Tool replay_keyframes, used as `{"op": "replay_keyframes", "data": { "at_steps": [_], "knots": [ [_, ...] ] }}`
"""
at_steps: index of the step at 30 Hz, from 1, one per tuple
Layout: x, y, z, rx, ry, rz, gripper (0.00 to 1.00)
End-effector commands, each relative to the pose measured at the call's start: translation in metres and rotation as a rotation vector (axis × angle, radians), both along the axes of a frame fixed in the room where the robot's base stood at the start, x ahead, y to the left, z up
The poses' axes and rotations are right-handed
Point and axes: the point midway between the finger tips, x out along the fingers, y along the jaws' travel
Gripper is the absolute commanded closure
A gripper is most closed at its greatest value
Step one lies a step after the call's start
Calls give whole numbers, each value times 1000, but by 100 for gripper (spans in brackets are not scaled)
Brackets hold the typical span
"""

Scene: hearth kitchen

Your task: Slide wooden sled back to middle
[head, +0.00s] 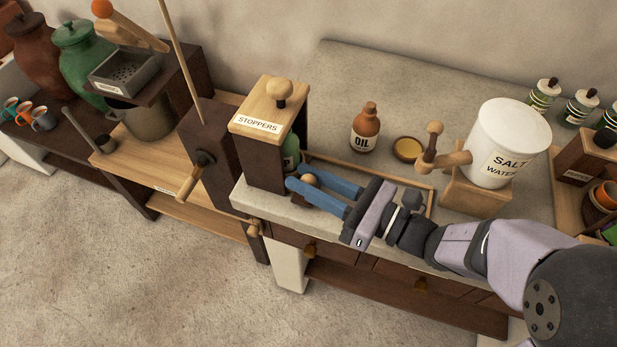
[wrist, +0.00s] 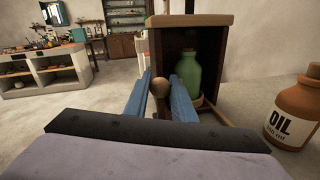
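The sled's small round wooden knob (head: 309,180) stands at the left end of a wooden rail track (head: 402,183) on the counter. In the wrist view the knob (wrist: 160,87) tops a dark post. My gripper (head: 298,177) has its two blue fingers either side of the knob, seemingly with narrow gaps; firm contact is not clear. A green bottle (wrist: 190,78) stands inside the open-sided STOPPERS box (head: 267,125), beside the knob. A pale wooden piece (wrist: 205,103) shows at the bottle's base, probably part of the sled. The rest of the sled is hidden by fingers and box.
Behind the track stand an oil bottle (head: 365,127) and a yellow-filled dish (head: 407,149). A salt water jar (head: 509,142) on a wooden stand with a tap is at the right. The track between box and stand looks empty, partly under my arm.

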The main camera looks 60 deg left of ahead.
Motion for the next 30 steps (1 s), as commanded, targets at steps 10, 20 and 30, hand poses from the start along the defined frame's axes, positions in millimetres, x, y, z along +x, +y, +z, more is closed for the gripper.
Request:
{"op": "replay_keyframes", "data": {
  "at_steps": [10,20,30],
  "knots": [
    [25,-22,1,0,-1,-7,100],
    [79,-75,1,0,0,-8,100],
    [93,-92,0,1,0,-1,100]
  ]
}}
